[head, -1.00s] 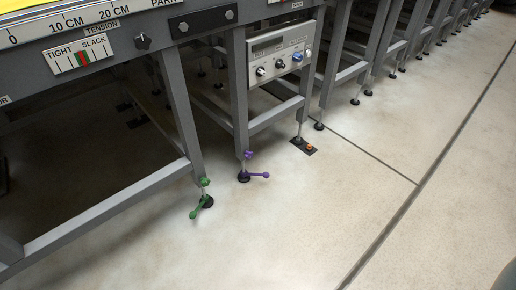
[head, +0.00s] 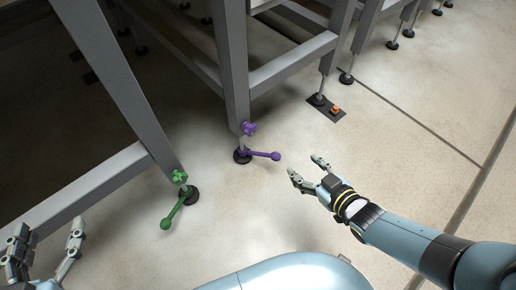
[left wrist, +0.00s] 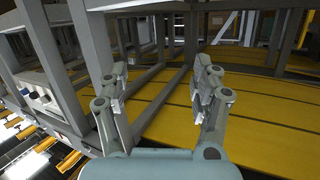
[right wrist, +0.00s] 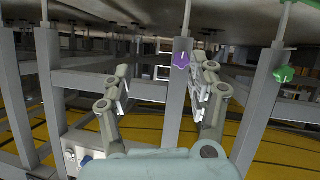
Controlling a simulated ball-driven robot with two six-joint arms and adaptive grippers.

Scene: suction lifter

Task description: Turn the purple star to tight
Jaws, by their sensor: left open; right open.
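The purple star knob (head: 248,129) sits low on a frame leg in the head view, just above a purple lever with a ball end (head: 262,155) near the foot. In the right wrist view the purple star (right wrist: 182,60) shows between and beyond the fingertips. My right gripper (head: 306,170) is open and empty, to the right of the purple lever and apart from it. My left gripper (head: 48,248) is open and empty at the lower left of the head view. The purple star is not visible in the left wrist view.
A green star knob (head: 179,177) and green lever (head: 172,212) are on the leg to the left. Grey frame beams border the left. Pale floor between is clear.

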